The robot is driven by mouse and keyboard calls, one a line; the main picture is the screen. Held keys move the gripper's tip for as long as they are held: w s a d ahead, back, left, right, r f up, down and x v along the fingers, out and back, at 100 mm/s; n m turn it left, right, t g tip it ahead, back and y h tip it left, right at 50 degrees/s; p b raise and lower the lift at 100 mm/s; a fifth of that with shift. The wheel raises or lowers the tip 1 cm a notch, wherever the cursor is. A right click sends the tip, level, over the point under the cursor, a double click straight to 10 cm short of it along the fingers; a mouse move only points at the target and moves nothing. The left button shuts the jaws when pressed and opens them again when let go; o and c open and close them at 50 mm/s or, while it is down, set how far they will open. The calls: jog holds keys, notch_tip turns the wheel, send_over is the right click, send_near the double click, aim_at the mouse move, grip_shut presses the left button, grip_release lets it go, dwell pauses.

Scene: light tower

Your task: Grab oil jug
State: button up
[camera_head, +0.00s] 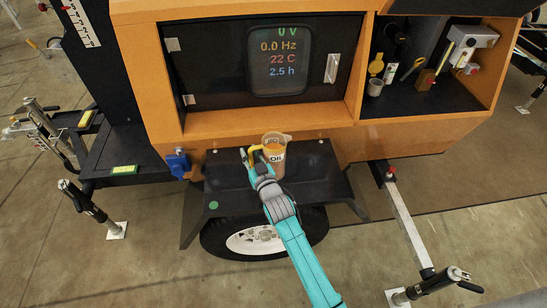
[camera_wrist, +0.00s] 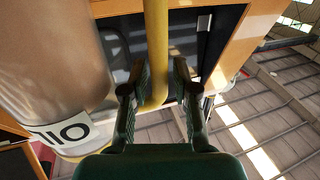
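The oil jug (camera_head: 276,142) is a brownish, translucent vessel with a white "OIL" label and a yellow handle. It stands on the black fender shelf below the control panel. In the wrist view the jug body (camera_wrist: 55,60) fills the left side, its label upside down, and the yellow handle (camera_wrist: 156,45) runs down between my fingers. My gripper (camera_head: 254,160) is at the handle, left of the jug body. In the wrist view my gripper (camera_wrist: 160,75) is open, its two fingers on either side of the handle, with a visible gap on the right. Exact contact cannot be told.
The black shelf (camera_head: 225,195) is otherwise mostly bare. The orange tower housing (camera_head: 230,128) rises behind it. A blue socket (camera_head: 178,163) sits to the left. The open compartment (camera_head: 410,100) at right holds several small items. A stabiliser leg (camera_head: 412,220) extends forward at right.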

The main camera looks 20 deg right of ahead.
grip_shut()
jog(key=shift+r, duration=0.25)
